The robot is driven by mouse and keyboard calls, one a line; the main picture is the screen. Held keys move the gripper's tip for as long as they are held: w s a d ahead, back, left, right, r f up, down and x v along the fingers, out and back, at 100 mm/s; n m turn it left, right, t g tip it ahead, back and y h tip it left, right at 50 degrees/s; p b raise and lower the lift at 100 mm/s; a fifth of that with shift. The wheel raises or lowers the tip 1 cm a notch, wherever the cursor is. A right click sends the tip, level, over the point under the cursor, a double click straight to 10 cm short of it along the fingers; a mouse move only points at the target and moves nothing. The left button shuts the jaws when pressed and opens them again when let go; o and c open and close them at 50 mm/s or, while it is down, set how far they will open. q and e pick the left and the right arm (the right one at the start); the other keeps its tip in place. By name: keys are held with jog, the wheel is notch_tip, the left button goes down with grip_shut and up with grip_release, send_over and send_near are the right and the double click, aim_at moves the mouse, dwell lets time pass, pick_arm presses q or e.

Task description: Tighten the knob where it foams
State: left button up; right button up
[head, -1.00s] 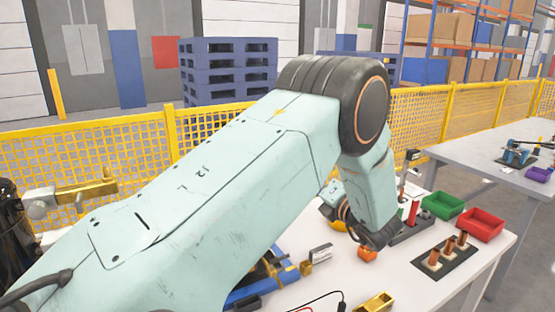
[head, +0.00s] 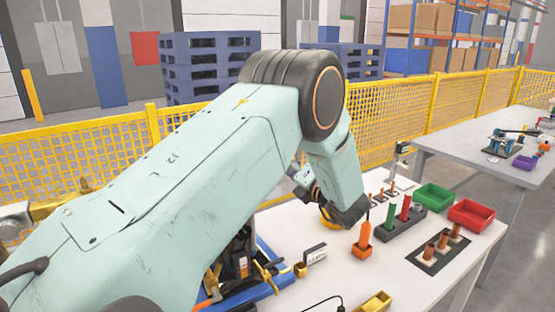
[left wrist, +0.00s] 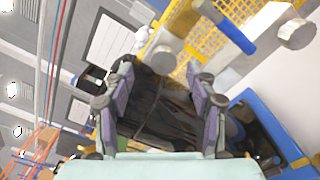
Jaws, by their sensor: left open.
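My left gripper (left wrist: 163,85) is open and empty in the left wrist view, its two fingers spread. Behind the fingers are a dark body, a silver cylinder (left wrist: 165,54) and a valve-like part with a blue handle (left wrist: 236,36). Another silver round end (left wrist: 297,33) shows at upper right. In the head view my left arm crosses from the left and hides most of the blue compressor frame (head: 268,252) and what stands on it. I cannot make out foam or which knob foams. My right gripper is not seen.
On the white table are an orange bottle (head: 363,240), a grey rack (head: 402,226), a green bin (head: 434,196), a red bin (head: 472,214), a dark mat with copper-coloured pieces (head: 424,257) and a brass block (head: 373,302). A yellow mesh fence (head: 400,118) runs behind.

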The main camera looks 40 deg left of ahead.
pick_arm(q)
jog(key=x, duration=0.3)
jog(key=f+x, duration=0.1)
jog(key=x, duration=0.1)
jog(key=shift+s+a+f, duration=0.1)
jog(key=shift+a+f, duration=0.05)
jog(key=shift+a, duration=0.3)
jog(key=shift+d+r, duration=0.5)
jog(key=shift+d, duration=0.3)
jog(key=shift+s, duration=0.15)
jog(key=shift+c, duration=0.4)
jog(key=shift+a, duration=0.35)
jog(key=shift+c, duration=0.7)
jog(key=shift+a+f, duration=0.4)
jog(key=c, duration=0.3)
jog(key=shift+d+r, duration=0.2)
jog(key=shift+d, duration=0.2)
jog(key=c, duration=0.4)
jog(key=shift+c, duration=1.1)
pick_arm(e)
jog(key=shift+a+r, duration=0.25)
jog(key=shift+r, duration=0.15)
